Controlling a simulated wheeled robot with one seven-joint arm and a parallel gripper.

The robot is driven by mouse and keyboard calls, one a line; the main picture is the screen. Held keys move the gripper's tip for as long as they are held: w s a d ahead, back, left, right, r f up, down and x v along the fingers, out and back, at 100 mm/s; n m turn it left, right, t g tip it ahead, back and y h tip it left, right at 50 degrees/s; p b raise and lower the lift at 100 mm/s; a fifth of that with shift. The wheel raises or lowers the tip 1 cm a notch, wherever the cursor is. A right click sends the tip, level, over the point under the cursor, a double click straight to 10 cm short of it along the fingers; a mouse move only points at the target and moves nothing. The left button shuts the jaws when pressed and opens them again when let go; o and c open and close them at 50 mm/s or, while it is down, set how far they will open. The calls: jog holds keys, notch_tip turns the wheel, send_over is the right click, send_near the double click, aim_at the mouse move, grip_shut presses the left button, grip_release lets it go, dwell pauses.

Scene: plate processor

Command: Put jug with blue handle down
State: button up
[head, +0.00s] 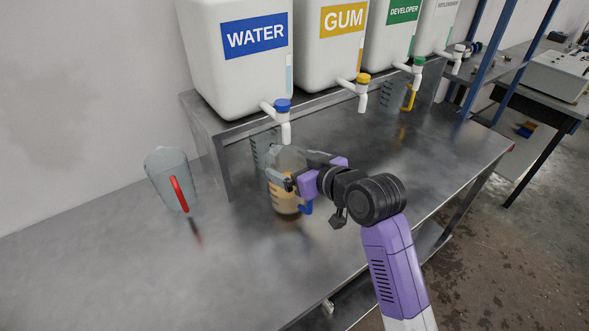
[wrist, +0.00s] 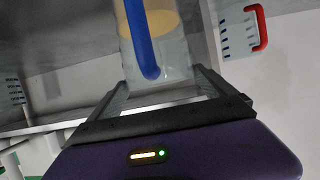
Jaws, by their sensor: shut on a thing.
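The jug with blue handle (head: 283,200) is clear and holds amber liquid. It is upright, in front of the water container's tap. My gripper (head: 288,182) is shut on this jug, its fingers on either side of it. The blue handle points down and right in the head view, towards my arm. In the wrist view the jug (wrist: 170,45) lies beyond my gripper's fingers (wrist: 163,88), with the blue handle facing the camera. The jug's base is close to the metal table (head: 120,260); I cannot tell whether it touches.
A clear jug with a red handle (head: 166,172) stands to the left. Another clear jug (head: 262,143) is behind mine, and a yellow-handled jug (head: 393,94) stands farther right. A metal shelf (head: 209,118) bears the water container (head: 235,70) and other containers. The table's front left is clear.

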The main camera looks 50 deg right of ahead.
jog(key=shift+f, duration=0.8)
jog(key=o, duration=1.7)
jog(key=shift+f, duration=0.1)
jog(key=shift+o, duration=0.2)
